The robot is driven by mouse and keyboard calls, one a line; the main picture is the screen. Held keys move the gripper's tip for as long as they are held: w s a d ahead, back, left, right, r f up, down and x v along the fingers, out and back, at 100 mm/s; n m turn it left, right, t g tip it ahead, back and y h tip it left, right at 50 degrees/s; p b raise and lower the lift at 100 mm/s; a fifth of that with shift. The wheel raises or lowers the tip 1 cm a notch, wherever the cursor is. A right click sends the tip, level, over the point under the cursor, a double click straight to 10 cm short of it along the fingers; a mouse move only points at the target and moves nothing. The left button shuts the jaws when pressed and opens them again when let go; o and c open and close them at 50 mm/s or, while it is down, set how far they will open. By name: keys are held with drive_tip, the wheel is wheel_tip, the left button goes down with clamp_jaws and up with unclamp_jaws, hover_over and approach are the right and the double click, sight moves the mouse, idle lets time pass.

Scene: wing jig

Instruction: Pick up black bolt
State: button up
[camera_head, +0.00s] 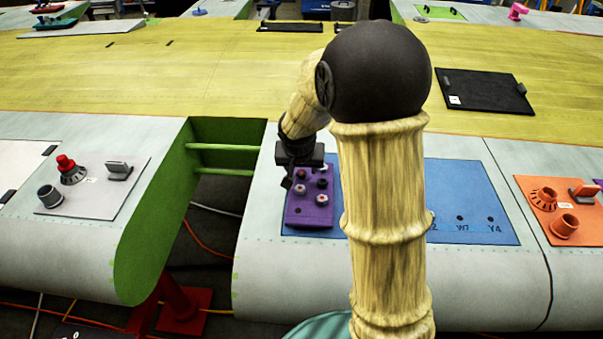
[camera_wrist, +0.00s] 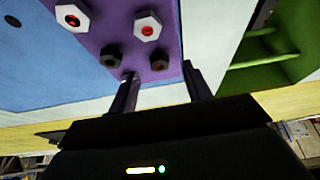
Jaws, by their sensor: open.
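A purple tray (camera_head: 309,212) with several bolts sits on the left part of a blue panel. In the wrist view the tray (camera_wrist: 100,35) carries a black bolt (camera_wrist: 111,57), just beyond the tip of the left finger. Two white hex bolts with red centres (camera_wrist: 148,27) (camera_wrist: 72,17) are farther from the fingers. My gripper (camera_wrist: 159,72) is open, with nothing seen between the fingers. In the head view my gripper (camera_head: 293,178) is at the tray's left side, its fingertips hard to make out.
The blue panel (camera_head: 470,190) has labelled holes on its right. An orange panel (camera_head: 540,236) with fittings lies farther right. A grey panel (camera_head: 100,202) with a red knob lies left, across an open green-walled gap (camera_head: 160,220). My arm hides part of the blue panel.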

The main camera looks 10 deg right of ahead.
sight(301, 174)
drive_tip(key=shift+x, duration=1.3)
drive_tip(key=c, duration=1.1)
drive_tip(key=shift+o, duration=0.2)
drive_tip(key=shift+r, duration=0.15)
wheel_tip(301, 174, up, 10)
drive_tip(key=shift+b, duration=0.4)
